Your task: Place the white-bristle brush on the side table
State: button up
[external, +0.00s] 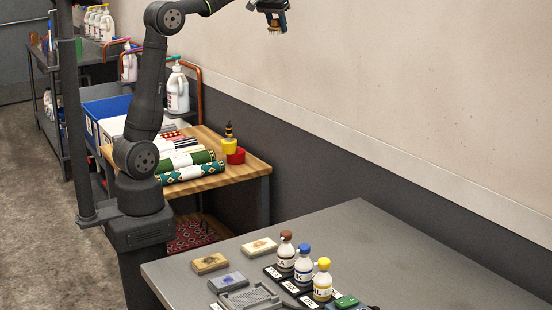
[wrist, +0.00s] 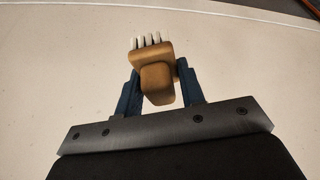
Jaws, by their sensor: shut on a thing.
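My gripper (external: 269,8) is raised high at the top of the external view, in front of the bare wall. In the wrist view my gripper (wrist: 160,92) has its blue fingers closed on the two sides of the white-bristle brush (wrist: 157,83). The brush has a tan wooden body, and its white bristles point to the top of that picture. In the external view the brush (external: 276,30) shows as a small tan bit under the fingers. The side table (external: 240,180) has a wooden top and stands behind my arm at the left, below my gripper.
A grey table (external: 390,250) in front holds capped bottles (external: 304,264), small blocks (external: 210,263) and a grey tray (external: 250,298). Its right part is clear.

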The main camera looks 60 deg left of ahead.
jog(key=s+a+r+n, duration=0.1)
jog(key=s+a+n, duration=0.1)
jog(key=s+a, duration=0.5)
jog(key=s+a+r+n, duration=0.1)
jog(key=s+a, duration=0.3)
jog(key=a, duration=0.8)
jog(key=w+a+f+y, duration=0.1)
jog(key=w+a+f, duration=0.65)
jog(key=f, duration=0.35)
jog(key=w+a+f, duration=0.7)
jog(key=w+f, duration=0.1)
jog(key=f, duration=0.3)
jog(key=n+g+y, duration=0.1)
jog(key=n+g, duration=0.1)
jog(key=n, duration=0.4)
send_over(201, 141)
jog(key=d, duration=0.2)
jog(key=f, duration=3.3)
jog(key=shift+s+a+f, duration=0.1)
jog(key=shift+s+a, duration=0.05)
jog(key=shift+s, duration=0.05)
jog(key=shift+g, duration=0.3)
jog(key=shift+f, duration=2)
